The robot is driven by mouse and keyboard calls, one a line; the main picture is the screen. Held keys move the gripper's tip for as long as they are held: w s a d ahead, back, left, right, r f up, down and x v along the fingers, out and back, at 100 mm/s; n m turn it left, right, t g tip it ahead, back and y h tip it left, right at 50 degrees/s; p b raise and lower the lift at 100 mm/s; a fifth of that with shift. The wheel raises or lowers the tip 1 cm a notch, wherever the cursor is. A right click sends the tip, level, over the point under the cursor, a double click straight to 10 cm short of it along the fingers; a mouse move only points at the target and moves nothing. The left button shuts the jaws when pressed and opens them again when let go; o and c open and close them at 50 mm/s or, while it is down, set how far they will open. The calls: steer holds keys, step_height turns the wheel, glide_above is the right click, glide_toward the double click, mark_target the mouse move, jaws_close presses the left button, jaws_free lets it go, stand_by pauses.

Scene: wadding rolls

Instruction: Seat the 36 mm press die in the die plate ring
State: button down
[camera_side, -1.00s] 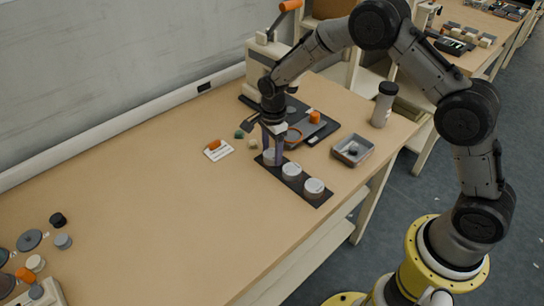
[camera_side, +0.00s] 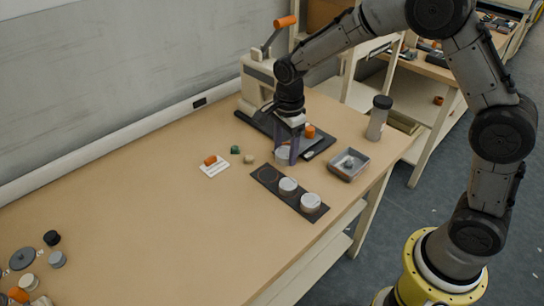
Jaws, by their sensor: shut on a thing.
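My gripper (camera_side: 289,145) points down and is shut on a pale grey round die (camera_side: 283,154). It holds the die just beyond the far end of the black strip (camera_side: 267,174), by the front of the press base. Two similar dies, one in the middle (camera_side: 288,186) and one at the near end (camera_side: 311,203), sit on the strip; its far round spot is empty. The die plate ring is hidden behind my gripper. No size marks are legible.
A press (camera_side: 258,85) with an orange-tipped lever stands at the back on a dark base. A grey tray (camera_side: 333,169) with a small part and a dark-lidded bottle (camera_side: 377,122) are at the right. A white card (camera_side: 214,170) and small pieces lie left of the strip.

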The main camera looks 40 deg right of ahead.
steer(key=s+r, duration=0.3)
steer(key=s, duration=0.5)
steer(key=w+d, duration=0.5)
steer(key=w, duration=0.9)
steer(key=shift+w+d+f, duration=0.25)
steer(key=shift+d+f, duration=0.4)
steer(key=shift+f, duration=0.65)
steer(key=shift+w+d+f, duration=0.3)
steer(key=shift+d+f, duration=0.4)
steer(key=shift+f, duration=0.65)
steer(key=shift+w+d+f, duration=0.25)
steer(key=shift+d+f, duration=0.4)
steer(key=shift+f, duration=0.65)
steer(key=shift+f, duration=0.95)
steer(key=shift+c, duration=0.2)
jaws_free()
steer(key=shift+o, duration=0.2)
